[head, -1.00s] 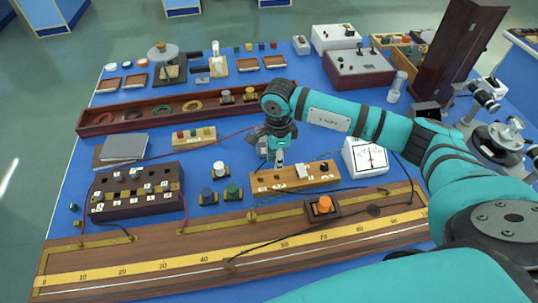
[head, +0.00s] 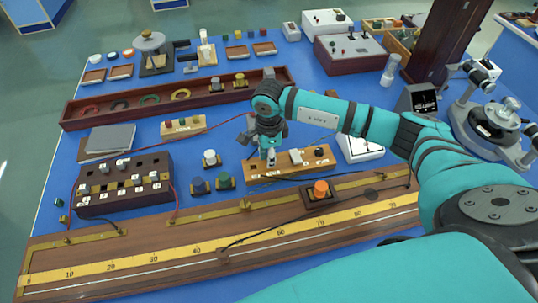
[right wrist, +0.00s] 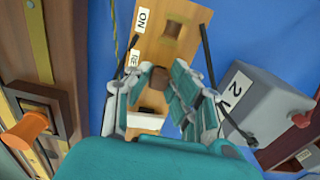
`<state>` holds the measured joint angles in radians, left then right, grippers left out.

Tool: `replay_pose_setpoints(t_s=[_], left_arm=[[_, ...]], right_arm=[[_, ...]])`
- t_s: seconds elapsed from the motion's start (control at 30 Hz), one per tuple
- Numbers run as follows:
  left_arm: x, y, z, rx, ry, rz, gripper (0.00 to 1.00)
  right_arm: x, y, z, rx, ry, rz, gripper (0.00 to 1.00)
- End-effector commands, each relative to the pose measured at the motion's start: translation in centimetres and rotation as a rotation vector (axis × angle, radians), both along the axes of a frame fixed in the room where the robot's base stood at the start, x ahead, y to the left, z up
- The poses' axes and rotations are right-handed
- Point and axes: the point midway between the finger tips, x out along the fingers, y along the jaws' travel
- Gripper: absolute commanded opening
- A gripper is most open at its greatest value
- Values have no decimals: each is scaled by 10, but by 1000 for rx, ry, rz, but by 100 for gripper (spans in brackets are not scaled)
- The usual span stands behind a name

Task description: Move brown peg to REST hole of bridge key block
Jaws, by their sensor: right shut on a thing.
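The bridge key block (head: 285,173) is a light wooden bar with white labels near the middle of the bench. It also shows in the right wrist view (right wrist: 187,12), running up the picture with an ON label and a partly hidden label starting RE. My right gripper (head: 270,158) is over the left part of the block. In the right wrist view the gripper (right wrist: 158,84) is shut on the brown peg (right wrist: 159,76), close beside the RE label. I cannot tell whether the peg's lower end is in a hole. My left gripper is not in view.
Green and blue knobbed pieces (head: 224,181) and a dark plug box (head: 125,183) are to the left.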

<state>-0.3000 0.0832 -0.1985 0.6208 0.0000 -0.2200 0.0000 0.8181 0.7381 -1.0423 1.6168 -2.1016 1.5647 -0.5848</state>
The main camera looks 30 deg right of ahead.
Motion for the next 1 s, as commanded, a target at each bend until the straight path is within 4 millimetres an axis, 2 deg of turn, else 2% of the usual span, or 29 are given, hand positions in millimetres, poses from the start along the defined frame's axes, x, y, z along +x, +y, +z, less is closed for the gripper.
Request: replay_pose_setpoints(t_s=[0.4,0.43,0.6,0.87,1.0], left_arm=[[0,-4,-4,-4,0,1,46],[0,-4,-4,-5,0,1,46],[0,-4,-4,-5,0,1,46],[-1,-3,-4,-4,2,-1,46],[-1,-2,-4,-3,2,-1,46]], right_arm=[[0,0,-4,0,0,0,0],[0,0,-4,0,0,0,23],[0,0,-4,0,0,0,45],[0,0,-4,0,0,0,46],[1,0,5,0,-1,0,46]])
